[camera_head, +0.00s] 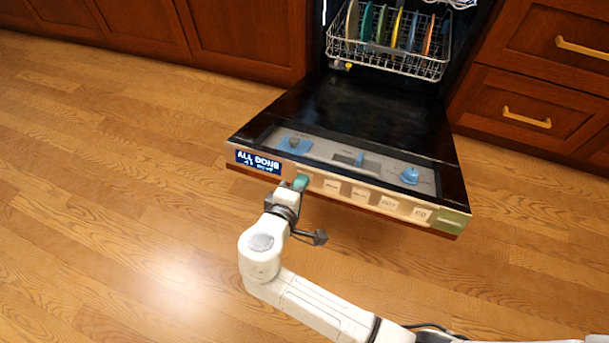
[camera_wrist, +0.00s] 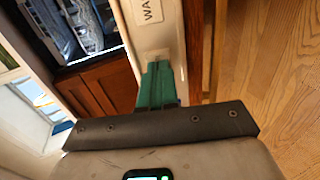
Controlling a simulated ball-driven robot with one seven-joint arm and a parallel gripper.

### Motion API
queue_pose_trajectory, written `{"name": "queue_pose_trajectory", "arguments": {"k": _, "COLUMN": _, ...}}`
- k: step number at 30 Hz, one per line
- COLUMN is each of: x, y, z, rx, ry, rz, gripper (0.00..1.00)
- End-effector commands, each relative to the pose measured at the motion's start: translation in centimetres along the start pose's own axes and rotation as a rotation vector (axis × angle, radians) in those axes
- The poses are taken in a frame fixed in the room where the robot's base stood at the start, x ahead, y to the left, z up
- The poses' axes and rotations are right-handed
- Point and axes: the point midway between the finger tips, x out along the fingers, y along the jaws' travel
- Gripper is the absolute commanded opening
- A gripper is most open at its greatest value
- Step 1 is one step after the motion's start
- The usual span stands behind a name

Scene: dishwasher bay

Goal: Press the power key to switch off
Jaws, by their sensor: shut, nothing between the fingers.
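The dishwasher door (camera_head: 365,115) hangs open and flat, with a row of pale keys (camera_head: 360,193) along its front edge. A display (camera_head: 258,161) at the left end of that edge reads "ALL DONE". My gripper (camera_head: 300,182) has its teal fingers together at the edge, between the display and the leftmost visible key. In the wrist view the fingertips (camera_wrist: 157,68) meet or nearly meet the panel edge, beside a key labelled "WA" (camera_wrist: 148,11). No key with a readable power label shows; my fingers cover that spot. Contact cannot be told for sure.
A rack (camera_head: 385,55) with several coloured plates stands in the dishwasher behind the door. Blue parts (camera_head: 410,175) lie on the door's inner panel. Wooden drawers (camera_head: 530,110) flank it on the right. The wooden floor (camera_head: 120,190) at left is clear.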

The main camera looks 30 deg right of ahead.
Motion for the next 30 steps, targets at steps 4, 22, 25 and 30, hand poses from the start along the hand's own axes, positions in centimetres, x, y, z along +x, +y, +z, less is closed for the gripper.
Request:
{"name": "queue_pose_trajectory", "arguments": {"k": 4, "x": 0.1, "y": 0.0, "z": 0.0, "rx": 0.000, "ry": 0.000, "rz": 0.000, "gripper": 0.00}}
{"name": "queue_pose_trajectory", "arguments": {"k": 22, "x": -1.1, "y": 0.2, "z": 0.0, "rx": -0.001, "ry": 0.001, "rz": 0.000, "gripper": 0.00}}
{"name": "queue_pose_trajectory", "arguments": {"k": 25, "x": -1.8, "y": 0.2, "z": 0.0, "rx": -0.001, "ry": 0.001, "rz": 0.000, "gripper": 0.00}}
{"name": "queue_pose_trajectory", "arguments": {"k": 30, "x": -3.0, "y": 0.2, "z": 0.0, "rx": -0.002, "ry": 0.001, "rz": 0.000, "gripper": 0.00}}
